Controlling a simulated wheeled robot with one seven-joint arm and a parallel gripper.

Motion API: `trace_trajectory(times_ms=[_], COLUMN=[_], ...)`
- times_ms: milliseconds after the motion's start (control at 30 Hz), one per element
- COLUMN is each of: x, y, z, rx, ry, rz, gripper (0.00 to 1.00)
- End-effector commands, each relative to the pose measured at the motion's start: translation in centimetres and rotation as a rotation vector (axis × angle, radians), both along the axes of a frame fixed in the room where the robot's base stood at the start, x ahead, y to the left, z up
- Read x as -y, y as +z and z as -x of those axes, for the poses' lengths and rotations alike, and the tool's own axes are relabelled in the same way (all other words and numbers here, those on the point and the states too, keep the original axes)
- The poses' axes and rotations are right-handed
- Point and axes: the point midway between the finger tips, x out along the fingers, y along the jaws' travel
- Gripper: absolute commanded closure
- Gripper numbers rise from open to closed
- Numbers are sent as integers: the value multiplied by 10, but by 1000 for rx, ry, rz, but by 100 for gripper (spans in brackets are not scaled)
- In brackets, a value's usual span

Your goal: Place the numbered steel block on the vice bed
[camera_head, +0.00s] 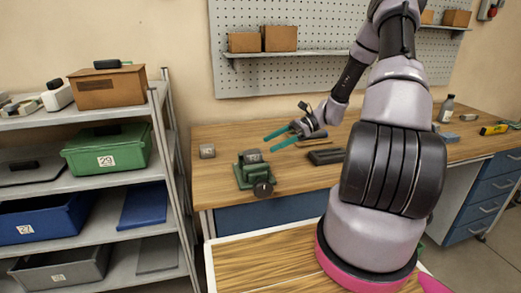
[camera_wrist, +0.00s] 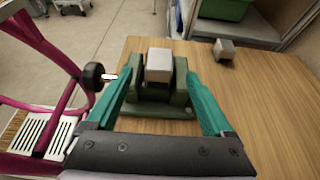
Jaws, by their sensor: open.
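The green vice (camera_head: 262,184) stands on the wooden workbench (camera_head: 310,180), with its round dark handle knob facing the front. A small grey steel block (camera_head: 252,156) sits on top of it; the wrist view shows this block (camera_wrist: 159,58) between the vice's (camera_wrist: 150,108) two upright jaws. A second grey block (camera_head: 207,151) lies on the bench left of the vice, and in the wrist view (camera_wrist: 224,50) it is apart at upper right. My gripper (camera_head: 267,146) is open with teal fingers. In the wrist view its fingers flank the vice, apart from the block. I cannot read either block's number.
A dark tray-like object (camera_head: 326,156) lies on the bench right of the vice. A metal shelf rack (camera_head: 110,180) with bins, including a green bin (camera_head: 105,152), stands at the left. Bench wood between the loose block and the vice is clear.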

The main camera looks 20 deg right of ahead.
Motion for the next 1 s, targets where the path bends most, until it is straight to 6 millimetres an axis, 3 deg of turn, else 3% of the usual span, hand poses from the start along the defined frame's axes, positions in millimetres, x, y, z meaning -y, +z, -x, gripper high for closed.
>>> trace_trajectory(times_ms=[233,433,533,667,1000], x=[29,32,27,18,-6], y=[12,17,32,66,169], z=[0,1,6,18,72], rx=[0,9,44,138,472], ry=[-1,10,54,152,420], rz=[0,14,73,219,630], gripper=[14,14,14,14,14])
